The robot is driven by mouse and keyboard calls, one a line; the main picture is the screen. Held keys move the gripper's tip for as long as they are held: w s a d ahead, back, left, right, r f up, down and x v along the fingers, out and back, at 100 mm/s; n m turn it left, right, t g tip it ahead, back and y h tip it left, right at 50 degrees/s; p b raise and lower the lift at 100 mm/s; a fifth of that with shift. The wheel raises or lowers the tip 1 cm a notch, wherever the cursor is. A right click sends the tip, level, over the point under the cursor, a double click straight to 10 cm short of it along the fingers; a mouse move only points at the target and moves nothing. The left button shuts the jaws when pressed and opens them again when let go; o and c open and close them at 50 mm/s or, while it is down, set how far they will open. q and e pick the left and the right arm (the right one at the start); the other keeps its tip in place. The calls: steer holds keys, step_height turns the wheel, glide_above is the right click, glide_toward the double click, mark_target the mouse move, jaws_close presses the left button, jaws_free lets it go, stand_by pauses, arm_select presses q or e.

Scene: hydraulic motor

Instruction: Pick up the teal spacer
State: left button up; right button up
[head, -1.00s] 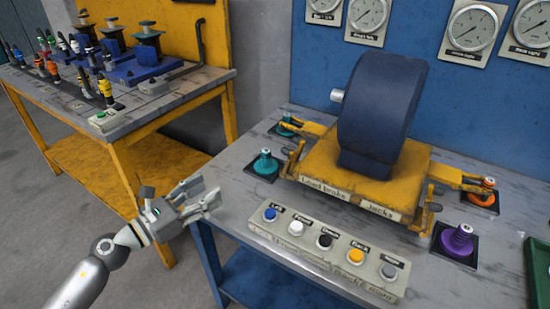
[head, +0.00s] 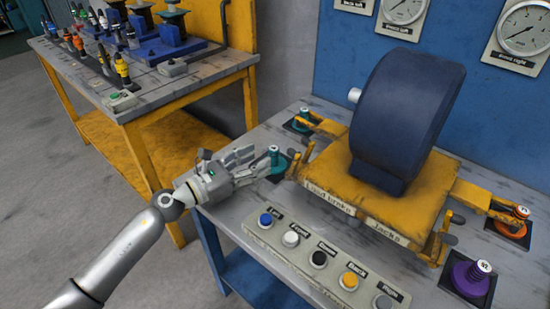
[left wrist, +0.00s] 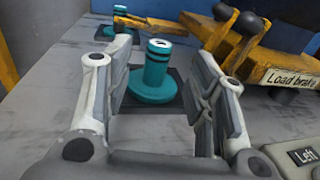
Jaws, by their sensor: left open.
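A teal spacer (head: 275,158) with a round base and a narrower post stands upright on a dark square pad at the front left of the grey bench. My left gripper (head: 257,162) is open beside it and partly covers its base in the head view. In the left wrist view the teal spacer (left wrist: 153,82) stands between and just beyond the two spread fingers, with no visible grip on it. My right gripper is out of view.
The yellow load brake base (head: 375,208) with a dark blue drum (head: 408,115) stands right of the spacer, its yellow arms reaching sideways. A button panel (head: 310,252) lies along the front edge. Purple (head: 469,277) and orange (head: 509,226) spacers stand at right.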

mark_target(273, 148)
arm_select(q)
steer(key=shift+w+d, duration=0.5)
steer(key=x, duration=0.5)
steer(key=shift+a, duration=0.1)
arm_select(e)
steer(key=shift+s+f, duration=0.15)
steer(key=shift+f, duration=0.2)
arm_select(q)
steer(key=shift+c, duration=0.3)
steer(key=c, duration=1)
jaws_close()
steer(key=shift+r, duration=0.1)
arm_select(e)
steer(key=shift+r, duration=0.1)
